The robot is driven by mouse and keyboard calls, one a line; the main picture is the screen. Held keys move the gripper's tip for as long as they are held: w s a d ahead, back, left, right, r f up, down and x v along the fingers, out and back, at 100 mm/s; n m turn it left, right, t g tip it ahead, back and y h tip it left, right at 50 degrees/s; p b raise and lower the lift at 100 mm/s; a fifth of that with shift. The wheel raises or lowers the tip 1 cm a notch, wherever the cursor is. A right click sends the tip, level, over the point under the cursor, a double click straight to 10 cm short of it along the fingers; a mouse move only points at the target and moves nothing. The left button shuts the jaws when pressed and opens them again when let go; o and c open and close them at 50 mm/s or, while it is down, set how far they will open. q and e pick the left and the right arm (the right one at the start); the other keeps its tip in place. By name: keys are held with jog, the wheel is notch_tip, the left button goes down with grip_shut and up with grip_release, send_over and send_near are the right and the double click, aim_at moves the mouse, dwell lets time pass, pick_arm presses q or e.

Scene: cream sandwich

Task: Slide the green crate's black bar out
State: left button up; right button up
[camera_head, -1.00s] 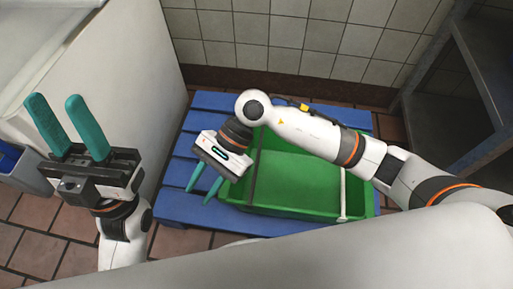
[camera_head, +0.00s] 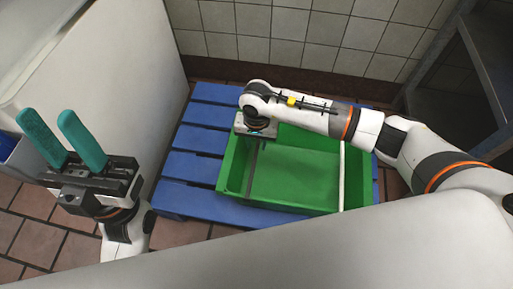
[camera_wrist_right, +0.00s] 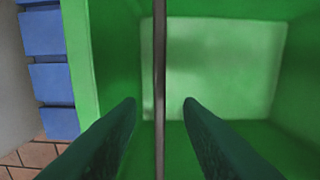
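The green crate (camera_head: 295,178) sits on a blue pallet. Its black bar (camera_head: 252,165) runs across near the left end; a white bar (camera_head: 341,178) crosses near the right end. My right gripper (camera_head: 257,133) points down over the far end of the black bar, its fingers mostly hidden in the head view. In the right wrist view its two fingers (camera_wrist_right: 158,108) are apart, with the black bar (camera_wrist_right: 160,60) lined up between them; neither appears to touch it. My left gripper (camera_head: 48,117) is open, empty and pointing up, away from the crate.
The blue pallet (camera_head: 190,167) extends left of the crate. A white cabinet (camera_head: 125,90) stands to the left and a tiled wall (camera_head: 300,35) behind. A dark metal shelf (camera_head: 470,100) is at the right. My right arm passes over the crate's far side.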

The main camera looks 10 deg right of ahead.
aim_at(257, 149)
jog(key=shift+f+b, duration=0.3)
jog(key=shift+f, duration=1.05)
jog(key=shift+c, duration=0.5)
grip_shut()
jog(key=shift+a, duration=0.1)
